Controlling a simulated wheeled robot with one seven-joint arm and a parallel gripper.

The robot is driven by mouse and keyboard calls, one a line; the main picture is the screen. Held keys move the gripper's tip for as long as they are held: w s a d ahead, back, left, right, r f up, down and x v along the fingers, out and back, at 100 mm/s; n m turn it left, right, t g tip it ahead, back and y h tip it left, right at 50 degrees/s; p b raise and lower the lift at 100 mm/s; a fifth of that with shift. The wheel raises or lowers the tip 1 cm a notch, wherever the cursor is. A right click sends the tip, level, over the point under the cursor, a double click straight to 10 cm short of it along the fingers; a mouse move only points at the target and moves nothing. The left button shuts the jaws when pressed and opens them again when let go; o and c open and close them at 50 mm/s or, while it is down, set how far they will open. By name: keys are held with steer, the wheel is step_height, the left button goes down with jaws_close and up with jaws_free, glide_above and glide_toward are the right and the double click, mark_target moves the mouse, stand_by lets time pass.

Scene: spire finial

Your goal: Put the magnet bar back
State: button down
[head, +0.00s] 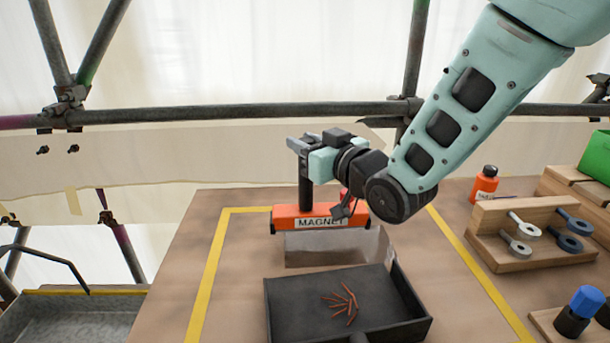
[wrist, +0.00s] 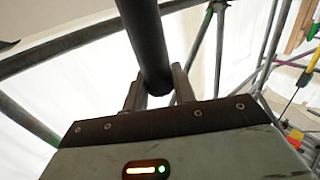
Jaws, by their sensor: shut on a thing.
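The magnet bar (head: 290,224) is an orange block labelled MAGNET with a dark upright handle (head: 305,193). My gripper (head: 304,147) is shut on the upper part of that handle, above the orange block. In the wrist view the dark round handle (wrist: 147,35) passes between my two fingers. The bar is upright and level, behind a dark tray (head: 285,310). A pale, see-through panel (head: 325,247) shows just under the bar. I cannot tell whether the bar touches it or hangs above it.
Several reddish nail-like pieces (head: 345,302) lie in the tray. Yellow tape (head: 207,277) marks out an area on the table. At the right stand an orange bottle (head: 485,184), a wooden rack (head: 500,245) with ring-ended tools and a blue-capped item (head: 586,301). Scaffold poles (head: 240,113) run behind.

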steer(key=shift+f, duration=2)
steer(key=shift+f+b, duration=0.15)
steer(key=shift+b, duration=0.15)
steer(key=c, duration=1.1)
jaws_free()
steer(key=shift+c, duration=0.2)
